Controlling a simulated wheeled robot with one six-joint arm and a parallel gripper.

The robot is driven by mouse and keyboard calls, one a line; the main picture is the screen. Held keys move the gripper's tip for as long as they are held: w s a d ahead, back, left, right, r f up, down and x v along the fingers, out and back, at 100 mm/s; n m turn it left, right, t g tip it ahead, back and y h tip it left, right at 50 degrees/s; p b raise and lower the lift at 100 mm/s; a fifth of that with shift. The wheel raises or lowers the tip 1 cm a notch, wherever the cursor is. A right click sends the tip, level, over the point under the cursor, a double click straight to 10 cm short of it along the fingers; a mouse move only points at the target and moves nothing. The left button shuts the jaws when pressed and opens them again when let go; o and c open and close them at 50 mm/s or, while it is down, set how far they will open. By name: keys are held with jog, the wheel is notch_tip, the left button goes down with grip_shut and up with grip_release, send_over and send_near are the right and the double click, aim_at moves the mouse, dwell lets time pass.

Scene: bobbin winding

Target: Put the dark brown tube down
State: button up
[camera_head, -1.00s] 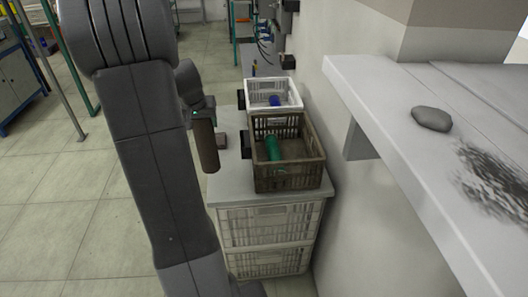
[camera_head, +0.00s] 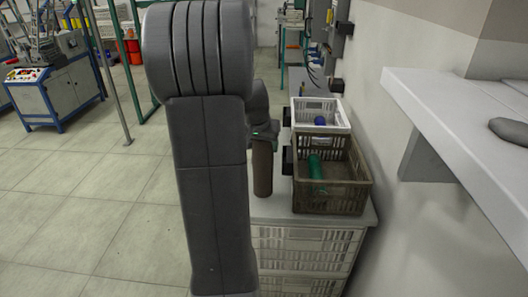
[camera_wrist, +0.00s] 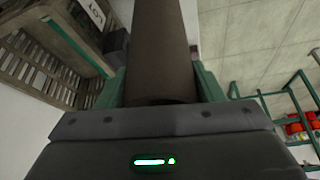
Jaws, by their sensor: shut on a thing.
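The dark brown tube (camera_head: 263,170) hangs upright below my gripper (camera_head: 264,135) in the head view, left of the brown crate (camera_head: 330,207). Its lower end appears in front of the grey bench top (camera_head: 283,209); I cannot tell whether it touches. In the wrist view the tube (camera_wrist: 160,45) stands between the two green fingers of my gripper (camera_wrist: 160,88), which are shut on it. My arm hides part of the bench's left side in the head view.
The brown crate holds a green tube (camera_head: 315,168). Behind it a white crate (camera_head: 338,124) holds a blue thing (camera_head: 320,121). White crates (camera_head: 305,250) are stacked under the bench top. A wall shelf (camera_head: 440,105) juts out at right.

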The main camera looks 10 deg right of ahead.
jog(key=shift+f, duration=1.25)
jog(key=shift+f, duration=0.2)
jog(key=o, duration=1.3)
jog(key=shift+r, duration=0.1)
jog(key=shift+r, duration=0.5)
jog(key=v, duration=1.1)
jog(key=shift+s, duration=0.2)
jog(key=shift+a, duration=0.1)
